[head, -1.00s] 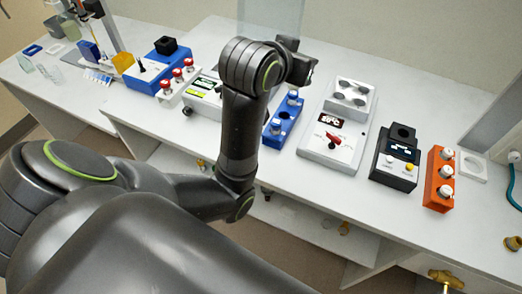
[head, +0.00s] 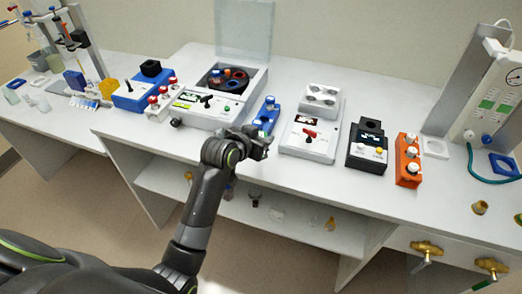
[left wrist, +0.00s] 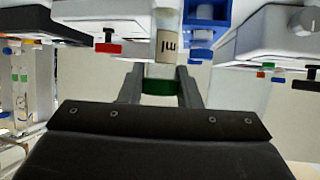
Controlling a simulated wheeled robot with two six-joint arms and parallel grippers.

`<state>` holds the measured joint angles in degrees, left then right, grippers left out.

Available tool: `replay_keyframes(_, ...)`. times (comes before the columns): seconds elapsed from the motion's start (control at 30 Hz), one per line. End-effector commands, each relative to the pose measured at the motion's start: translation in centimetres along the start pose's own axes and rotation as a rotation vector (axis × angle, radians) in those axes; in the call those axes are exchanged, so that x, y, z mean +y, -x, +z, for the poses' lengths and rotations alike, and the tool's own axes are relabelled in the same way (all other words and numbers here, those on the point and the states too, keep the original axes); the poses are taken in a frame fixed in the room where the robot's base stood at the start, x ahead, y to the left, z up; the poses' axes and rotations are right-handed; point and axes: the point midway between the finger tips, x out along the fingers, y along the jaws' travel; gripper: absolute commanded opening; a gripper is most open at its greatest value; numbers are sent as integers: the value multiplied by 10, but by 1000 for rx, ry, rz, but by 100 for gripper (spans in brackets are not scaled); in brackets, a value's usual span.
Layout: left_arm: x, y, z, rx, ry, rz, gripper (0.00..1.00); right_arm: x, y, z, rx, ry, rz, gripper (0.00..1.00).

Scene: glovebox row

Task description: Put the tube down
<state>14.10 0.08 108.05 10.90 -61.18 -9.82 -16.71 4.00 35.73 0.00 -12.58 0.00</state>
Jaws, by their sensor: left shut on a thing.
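My left gripper (head: 262,142) is at the front edge of the bench, by the front end of the blue rack (head: 264,117). In the left wrist view its two fingers (left wrist: 160,92) are shut on a clear tube (left wrist: 166,48) at its green band. The tube has a pale label with "ml" on it. The blue rack (left wrist: 207,12) shows right beside the tube there; I cannot tell whether they touch. In the head view the held tube is hidden behind the gripper. My right gripper is not in view.
A centrifuge (head: 205,112) with a raised lid and a rotor stands left of the rack. A lower shelf (head: 290,215) holds small items.

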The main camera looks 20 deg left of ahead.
Motion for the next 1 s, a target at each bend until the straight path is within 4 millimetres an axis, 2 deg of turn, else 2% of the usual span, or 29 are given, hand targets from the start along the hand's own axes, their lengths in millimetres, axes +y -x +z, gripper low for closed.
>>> replay_keyframes(0.2, 0, -11, 22, -3, 2, 1, 9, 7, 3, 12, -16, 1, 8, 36)
replay_keyframes(0.33, 0, -20, 36, -1, 2, 1, 9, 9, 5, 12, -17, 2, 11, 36)
replay_keyframes(0.77, 0, -24, 43, 1, 0, 0, 9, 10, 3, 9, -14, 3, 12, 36)
replay_keyframes(0.8, 0, -23, 42, 1, 0, 0, 34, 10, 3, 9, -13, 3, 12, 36)
replay_keyframes(0.93, 0, -23, 42, 1, 0, 0, 51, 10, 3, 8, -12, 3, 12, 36)
replay_keyframes(1.0, 0, -23, 42, 1, 0, 0, 52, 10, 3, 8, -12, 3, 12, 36)
